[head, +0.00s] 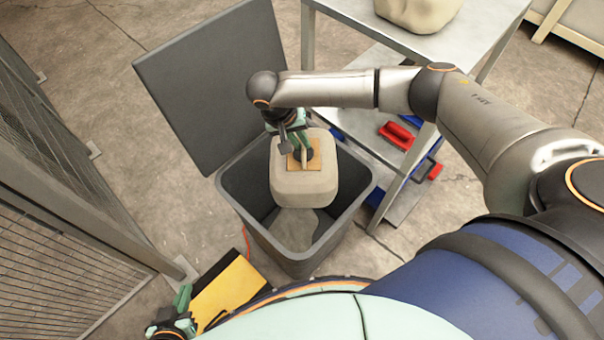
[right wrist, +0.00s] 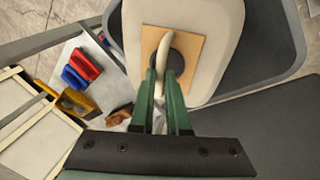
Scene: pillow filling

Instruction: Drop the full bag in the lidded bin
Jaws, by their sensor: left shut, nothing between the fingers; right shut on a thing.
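The full bag (head: 305,188) is a pale, rounded, boxy sack with a tan square patch and a light handle loop (right wrist: 170,45) on top. My right gripper (head: 302,153) is shut on the handle; in the right wrist view its green fingers (right wrist: 163,75) close around it. The bag hangs over the mouth of the dark grey bin (head: 335,240), whose near wall and part of the inside show below it. The bin's lid (head: 215,80) stands open at the back left. My left gripper (head: 183,300) is shut and empty at the bottom left, apart from the bin.
A metal shelf table (head: 485,30) stands right of the bin, with a pale sack (head: 418,10) on top and red (head: 397,135) and blue items below. A mesh fence (head: 70,180) runs along the left. A yellow panel (head: 228,293) lies near my left gripper.

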